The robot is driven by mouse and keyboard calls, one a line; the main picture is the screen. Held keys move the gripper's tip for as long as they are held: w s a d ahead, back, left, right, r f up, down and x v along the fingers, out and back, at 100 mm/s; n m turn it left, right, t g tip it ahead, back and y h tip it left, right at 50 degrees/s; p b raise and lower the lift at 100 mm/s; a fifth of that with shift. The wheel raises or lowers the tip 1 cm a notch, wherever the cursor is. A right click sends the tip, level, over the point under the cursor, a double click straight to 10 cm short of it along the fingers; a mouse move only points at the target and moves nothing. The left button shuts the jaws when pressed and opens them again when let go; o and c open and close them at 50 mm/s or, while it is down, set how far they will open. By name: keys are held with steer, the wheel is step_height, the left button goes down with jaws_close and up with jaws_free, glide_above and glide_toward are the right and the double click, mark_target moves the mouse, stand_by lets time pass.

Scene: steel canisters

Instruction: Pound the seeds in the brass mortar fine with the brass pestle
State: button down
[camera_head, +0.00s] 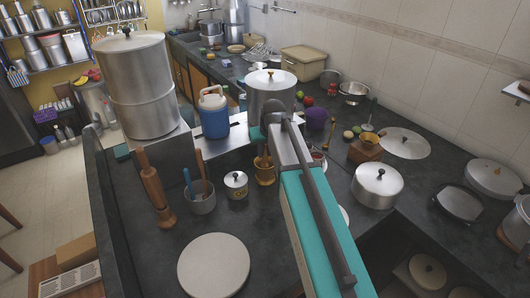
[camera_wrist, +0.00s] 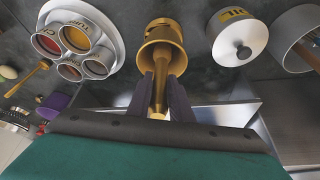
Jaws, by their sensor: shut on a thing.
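The brass mortar (camera_wrist: 161,34) stands upright on the dark counter at the top middle of the wrist view. In the head view the mortar (camera_head: 264,174) shows partly, beside my arm. The brass pestle (camera_wrist: 163,66) runs from the mortar's mouth back between my fingers. My gripper (camera_wrist: 162,88) is shut on the pestle, close to the mortar. The pestle's lower end appears to be inside the mortar; whether it touches the bottom cannot be told. The seeds are not visible. In the head view my arm hides most of the gripper.
A lidded canister labelled oil (camera_wrist: 238,38) and a steel pot (camera_wrist: 300,38) stand right of the mortar. A round tray (camera_wrist: 116,28) with several spice cups is at its left. A blue jug (camera_head: 213,116) stands behind. A pale round board (camera_head: 214,265) lies in front.

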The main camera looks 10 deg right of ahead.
stand_by(0.4)
steer(key=shift+f+b, duration=0.55)
steer(key=shift+f, duration=0.6)
steer(key=shift+r, duration=0.15)
steer(key=shift+r+p, duration=0.75)
steer(key=shift+r, duration=0.3)
steer(key=shift+f, duration=0.1)
steer(key=shift+f+b, duration=0.6)
steer(key=shift+f, duration=0.55)
steer(key=shift+r, duration=0.1)
steer(key=shift+r+p, duration=0.75)
steer(key=shift+r, duration=0.45)
